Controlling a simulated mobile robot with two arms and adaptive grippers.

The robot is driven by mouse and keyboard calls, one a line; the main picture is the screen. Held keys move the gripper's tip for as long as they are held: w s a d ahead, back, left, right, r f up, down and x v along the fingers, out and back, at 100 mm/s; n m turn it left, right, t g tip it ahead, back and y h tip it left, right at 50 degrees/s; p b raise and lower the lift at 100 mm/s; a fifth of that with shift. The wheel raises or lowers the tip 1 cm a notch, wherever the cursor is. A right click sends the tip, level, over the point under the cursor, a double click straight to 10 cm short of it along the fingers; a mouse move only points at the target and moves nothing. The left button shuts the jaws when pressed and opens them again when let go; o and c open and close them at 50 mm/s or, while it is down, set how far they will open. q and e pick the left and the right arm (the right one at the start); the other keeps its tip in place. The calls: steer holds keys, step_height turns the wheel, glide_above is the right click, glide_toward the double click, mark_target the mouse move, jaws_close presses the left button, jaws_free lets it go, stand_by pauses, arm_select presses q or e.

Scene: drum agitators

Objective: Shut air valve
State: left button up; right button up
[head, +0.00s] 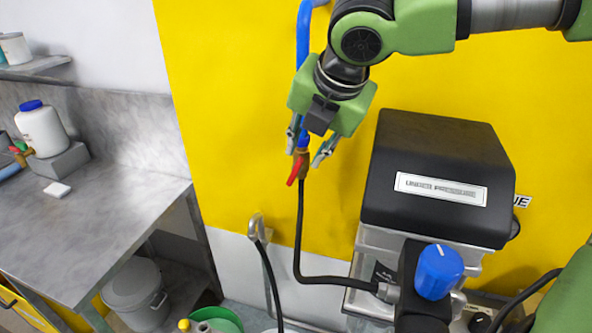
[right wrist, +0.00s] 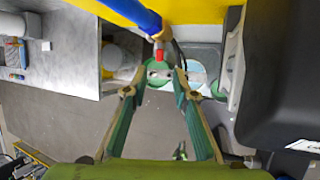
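The air valve has a brass body (head: 304,168) and a red lever (head: 296,170), between a blue hose (head: 303,50) above and a black hose (head: 298,235) below. The lever points down and slightly left, close to the line of the hose. My right gripper (head: 308,150) is open and empty, pointing down with its fingers to either side of the valve in the head view. In the right wrist view the red lever (right wrist: 158,55) shows just beyond and between the spread fingertips (right wrist: 158,82); I cannot make out any contact. My left gripper is not in view.
A black-topped machine (head: 437,165) with a blue knob (head: 438,272) stands close to the right. A yellow panel (head: 230,110) is behind the valve. A metal hook (head: 257,228) holds a black hose at lower left. A grey bench (head: 100,215) is farther left.

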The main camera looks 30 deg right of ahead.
mark_target(297, 167)
steer(key=x, duration=1)
steer(key=shift+w, duration=0.1)
steer(key=shift+c, duration=0.4)
jaws_close()
